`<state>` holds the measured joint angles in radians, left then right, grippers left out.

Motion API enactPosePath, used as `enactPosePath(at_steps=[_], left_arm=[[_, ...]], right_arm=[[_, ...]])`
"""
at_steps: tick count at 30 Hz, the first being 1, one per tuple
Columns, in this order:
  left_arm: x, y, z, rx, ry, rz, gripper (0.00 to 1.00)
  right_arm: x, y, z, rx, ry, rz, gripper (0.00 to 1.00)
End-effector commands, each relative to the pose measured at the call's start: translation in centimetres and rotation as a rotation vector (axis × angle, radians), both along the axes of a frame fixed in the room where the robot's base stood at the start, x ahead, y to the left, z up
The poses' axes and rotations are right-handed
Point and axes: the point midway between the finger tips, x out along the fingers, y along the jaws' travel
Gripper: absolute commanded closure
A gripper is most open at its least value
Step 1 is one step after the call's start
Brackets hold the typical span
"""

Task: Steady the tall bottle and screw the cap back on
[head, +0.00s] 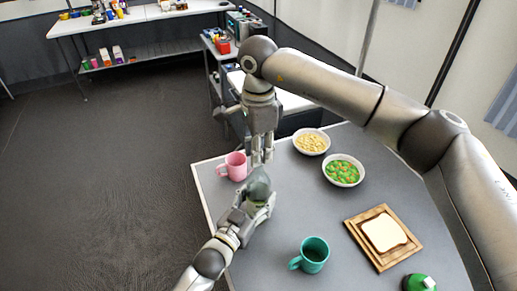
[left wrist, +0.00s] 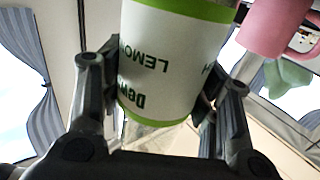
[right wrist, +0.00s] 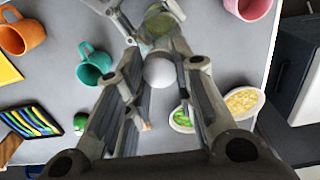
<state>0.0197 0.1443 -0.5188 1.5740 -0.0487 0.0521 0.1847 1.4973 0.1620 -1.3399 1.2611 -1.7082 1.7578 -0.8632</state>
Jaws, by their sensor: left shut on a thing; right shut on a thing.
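The tall bottle (head: 259,190) is greenish and stands near the left edge of the grey table, partly hidden by my left gripper (head: 258,207). In the left wrist view its white label with green bands (left wrist: 165,65) sits between my left fingers, which are shut on it. My right gripper (head: 262,160) points down just above the bottle. In the right wrist view a round white cap (right wrist: 160,72) is between its fingertips, and the bottle's greenish body (right wrist: 158,28) shows beyond. I cannot tell whether the cap touches the bottle's mouth.
A pink mug (head: 236,166) stands close behind the bottle. Two bowls, of yellow pieces (head: 311,142) and green-orange pieces (head: 343,171), are to the right. A teal mug (head: 313,255), bread on a wooden board (head: 360,247) and a green item (head: 418,283) are nearer.

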Motion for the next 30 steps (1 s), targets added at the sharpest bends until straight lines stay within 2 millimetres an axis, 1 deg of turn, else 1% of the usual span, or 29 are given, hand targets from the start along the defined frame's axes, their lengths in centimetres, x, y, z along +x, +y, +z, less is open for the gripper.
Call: enactPosePath(at_steps=[2,5,24,26,30], left_arm=[[-0.01,0.0,-0.01,0.0,0.0,0.0,1.0],[-0.01,0.0,-0.01,0.0,0.0,0.0,1.0],[-0.02,-0.02,-0.02,0.001,-0.001,-0.001,1.0],[-0.03,-0.03,-0.02,0.001,-0.001,-0.001,1.0],[-0.03,-0.03,-0.02,0.001,-0.001,-0.001,1.0]], right_arm=[[0.02,0.0,0.02,0.0,-0.001,-0.06,1.0],[0.03,0.0,0.02,0.0,-0.001,-0.195,1.0],[0.03,0.03,-0.05,-0.001,-0.001,-1.203,1.0],[0.04,0.04,-0.05,-0.001,-0.001,-1.273,1.0],[0.04,0.05,-0.05,0.0,-0.001,-1.26,1.0]])
